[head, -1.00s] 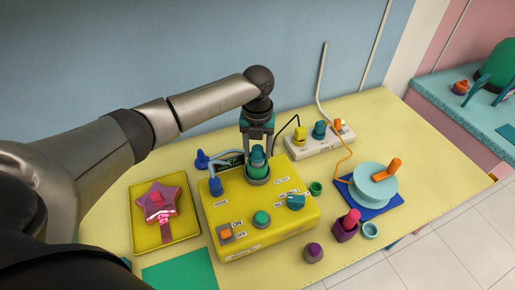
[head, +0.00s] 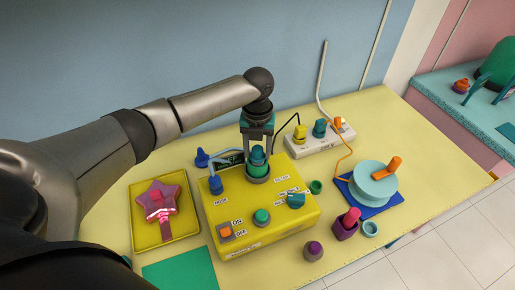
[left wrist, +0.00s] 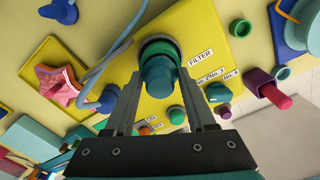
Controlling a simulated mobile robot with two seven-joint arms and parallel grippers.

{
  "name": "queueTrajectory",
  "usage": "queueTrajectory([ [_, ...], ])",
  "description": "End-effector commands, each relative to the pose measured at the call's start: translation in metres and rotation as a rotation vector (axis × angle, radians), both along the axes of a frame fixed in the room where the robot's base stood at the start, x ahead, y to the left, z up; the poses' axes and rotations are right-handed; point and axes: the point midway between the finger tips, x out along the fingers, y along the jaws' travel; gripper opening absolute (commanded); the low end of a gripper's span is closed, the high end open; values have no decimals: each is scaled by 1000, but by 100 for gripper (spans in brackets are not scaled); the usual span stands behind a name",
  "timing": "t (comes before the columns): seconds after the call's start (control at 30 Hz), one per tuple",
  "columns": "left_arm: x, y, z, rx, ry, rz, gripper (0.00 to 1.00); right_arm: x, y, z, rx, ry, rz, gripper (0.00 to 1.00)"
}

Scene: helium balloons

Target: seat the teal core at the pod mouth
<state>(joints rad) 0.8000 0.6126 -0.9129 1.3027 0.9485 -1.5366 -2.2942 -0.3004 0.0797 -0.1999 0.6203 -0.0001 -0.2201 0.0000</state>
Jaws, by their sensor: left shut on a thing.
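The teal core (head: 257,153) stands upright at the round pod mouth (head: 258,180), a grey collar on top of the yellow box (head: 262,215). A green band (head: 258,170) shows between the core and the collar. My left gripper (head: 257,143) comes down from above and is shut on the core. In the left wrist view the core (left wrist: 159,76) lies between the two fingers, with the green band around its far end. I cannot tell how deep the core sits in the mouth. My right gripper is not in view.
The box top carries a blue plug (head: 215,185), an orange switch (head: 226,233), a green button (head: 262,217) and a teal knob (head: 296,201). A star wand lies in a yellow tray (head: 141,240) at left. A power strip (head: 318,142) and a reel (head: 372,182) stand at right.

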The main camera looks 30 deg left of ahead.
Motion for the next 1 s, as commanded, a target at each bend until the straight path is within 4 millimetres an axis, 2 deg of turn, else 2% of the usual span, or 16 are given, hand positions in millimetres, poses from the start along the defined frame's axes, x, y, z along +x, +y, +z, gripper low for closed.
queueTrajectory([
  [0.47,0,0,-13,0,0,-1,0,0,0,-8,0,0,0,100],
  [0.5,0,0,-13,0,0,-1,57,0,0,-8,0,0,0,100],
  [0.8,0,0,-13,1,1,0,90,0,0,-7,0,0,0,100],
  [1.0,-1,0,-13,1,1,0,91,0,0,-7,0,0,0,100],
])
